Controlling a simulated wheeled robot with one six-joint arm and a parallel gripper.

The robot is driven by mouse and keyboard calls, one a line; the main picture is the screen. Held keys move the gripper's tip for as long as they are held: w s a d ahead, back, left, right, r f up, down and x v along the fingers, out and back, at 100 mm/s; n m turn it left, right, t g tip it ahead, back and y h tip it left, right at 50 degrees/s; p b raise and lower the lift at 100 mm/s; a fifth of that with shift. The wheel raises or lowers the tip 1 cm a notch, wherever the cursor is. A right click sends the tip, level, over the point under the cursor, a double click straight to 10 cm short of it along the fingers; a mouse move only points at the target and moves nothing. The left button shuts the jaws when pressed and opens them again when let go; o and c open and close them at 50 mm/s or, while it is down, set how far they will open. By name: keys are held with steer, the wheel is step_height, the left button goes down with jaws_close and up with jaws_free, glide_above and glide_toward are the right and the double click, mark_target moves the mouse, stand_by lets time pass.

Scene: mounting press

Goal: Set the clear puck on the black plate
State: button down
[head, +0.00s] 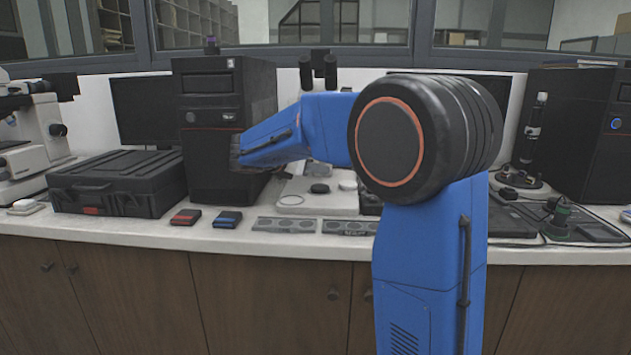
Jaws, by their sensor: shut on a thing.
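A pale, clear-looking round disc (291,199) lies on the white board (315,206) in the middle of the counter; it may be the clear puck. A black disc (319,188) and a white disc (348,185) lie behind it to the right. A flat black piece (369,204) shows at the board's right, partly hidden by my arm; I cannot tell if it is the black plate. My blue arm reaches left, its dark end in front of a black computer tower. My gripper's fingers and anything in them cannot be made out.
The black tower (210,130) and a black case (115,182) stand at left. Two small black boxes, one red-marked (185,217) and one blue-marked (227,219), and two grey plates (285,225) line the front. A microscope (35,130) stands far left.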

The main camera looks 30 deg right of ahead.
mark_target(315, 188)
steer(key=shift+w+a+f, duration=0.15)
steer(key=shift+f, duration=1.8)
steer(key=shift+f, duration=0.15)
steer(key=c, duration=1.5)
jaws_free()
steer(key=shift+a+r, duration=0.1)
steer(key=shift+r, duration=0.15)
steer(key=v, duration=1.1)
steer(key=shift+a+r, duration=0.15)
steer(key=shift+a, duration=0.2)
